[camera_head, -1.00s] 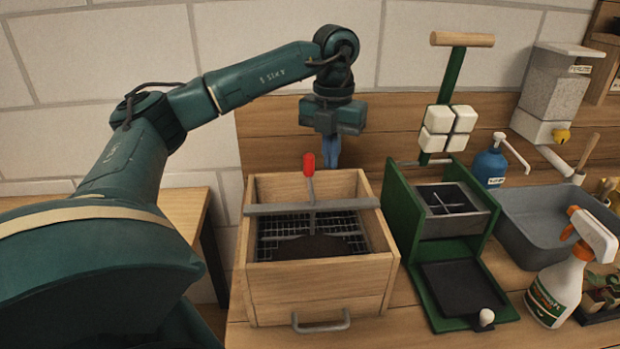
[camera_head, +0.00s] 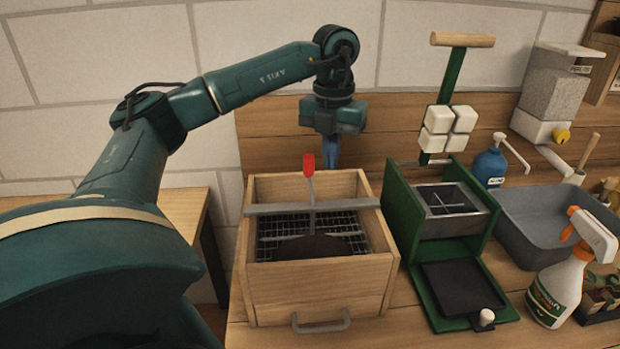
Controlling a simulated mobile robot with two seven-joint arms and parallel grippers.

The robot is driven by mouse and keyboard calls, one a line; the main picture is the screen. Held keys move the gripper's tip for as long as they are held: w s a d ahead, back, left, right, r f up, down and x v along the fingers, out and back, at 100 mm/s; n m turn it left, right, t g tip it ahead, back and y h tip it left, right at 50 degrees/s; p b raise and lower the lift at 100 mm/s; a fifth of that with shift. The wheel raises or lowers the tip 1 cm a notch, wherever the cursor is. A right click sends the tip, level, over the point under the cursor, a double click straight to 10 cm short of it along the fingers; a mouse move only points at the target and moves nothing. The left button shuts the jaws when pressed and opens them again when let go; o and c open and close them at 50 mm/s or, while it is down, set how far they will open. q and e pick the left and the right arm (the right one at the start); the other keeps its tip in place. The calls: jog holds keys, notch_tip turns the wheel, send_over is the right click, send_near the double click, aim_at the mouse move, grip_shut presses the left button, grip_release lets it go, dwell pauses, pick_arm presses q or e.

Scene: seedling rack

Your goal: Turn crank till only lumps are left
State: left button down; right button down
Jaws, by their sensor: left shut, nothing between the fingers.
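The wooden sieve box (camera_head: 320,289) stands on the bench with a wire mesh (camera_head: 283,226) inside. A grey bar (camera_head: 260,209) spans its top and carries an upright crank with a red knob (camera_head: 308,165). A dark mound (camera_head: 312,248) lies on the mesh at the front; I cannot tell soil from lumps in it. My left gripper (camera_head: 331,160) points down behind the box's back wall, right of the red knob and apart from it. It is shut and empty, its fingertips partly hidden. My right gripper is not in view.
A green press (camera_head: 400,205) with a wooden-handled lever (camera_head: 462,40) stands right of the box. Further right are a blue pump bottle (camera_head: 489,167), a grey tub (camera_head: 540,215) and a white spray bottle (camera_head: 555,290). A grey drawer handle (camera_head: 321,326) juts from the box front.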

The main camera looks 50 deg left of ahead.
aim_at(310, 176)
pick_arm(q)
jog(key=shift+f, duration=0.1)
dwell(0.3)
notch_tip(310, 176, down, 3)
jog(key=shift+f+b, duration=0.1)
jog(key=shift+b, duration=0.85)
